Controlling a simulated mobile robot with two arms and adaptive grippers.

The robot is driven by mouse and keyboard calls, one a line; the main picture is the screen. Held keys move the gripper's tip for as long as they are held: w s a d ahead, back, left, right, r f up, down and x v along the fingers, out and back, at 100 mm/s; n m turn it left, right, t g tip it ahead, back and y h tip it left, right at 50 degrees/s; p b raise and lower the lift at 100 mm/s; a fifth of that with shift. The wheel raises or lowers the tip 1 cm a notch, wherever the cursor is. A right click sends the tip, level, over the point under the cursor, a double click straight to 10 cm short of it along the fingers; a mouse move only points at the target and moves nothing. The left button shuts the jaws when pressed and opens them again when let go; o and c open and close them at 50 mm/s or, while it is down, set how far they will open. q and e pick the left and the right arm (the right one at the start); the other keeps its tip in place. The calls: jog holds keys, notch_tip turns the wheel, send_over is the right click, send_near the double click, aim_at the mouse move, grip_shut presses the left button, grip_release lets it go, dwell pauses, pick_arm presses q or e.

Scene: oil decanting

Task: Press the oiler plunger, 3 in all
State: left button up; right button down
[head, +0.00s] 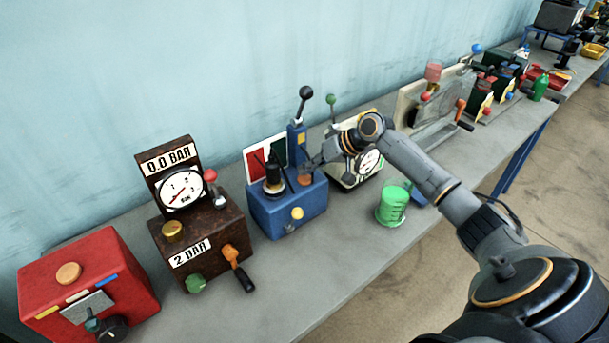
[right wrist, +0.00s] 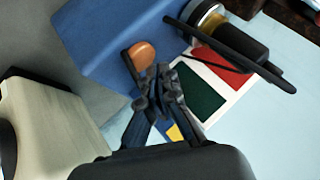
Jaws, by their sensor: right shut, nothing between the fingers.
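The blue oiler box (head: 288,208) stands on the bench in the head view; its blue side also shows in the right wrist view (right wrist: 120,40). An orange-topped knob (head: 305,180) sits on its top at the right; I cannot tell for certain that it is the plunger. In the right wrist view the orange knob (right wrist: 141,55) lies just left of my right fingertips. My right gripper (head: 308,164) is shut and empty, pointing down at the box top; it also shows in the right wrist view (right wrist: 165,76). Contact with the knob cannot be told. My left gripper is out of view.
A black-capped fitting (head: 273,180) with black rods stands on the box, beside a blue lever post (head: 298,140). A brown gauge box (head: 203,238) stands left, a green cup (head: 393,204) right, and a cream gauge box (head: 348,174) close behind my arm. Front bench is clear.

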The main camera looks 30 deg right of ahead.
aim_at(308, 178)
jog(key=shift+r, duration=0.1)
notch_tip(308, 178, up, 5)
jog(key=p, duration=0.4)
jog(key=shift+p, duration=0.4)
dwell(0.6)
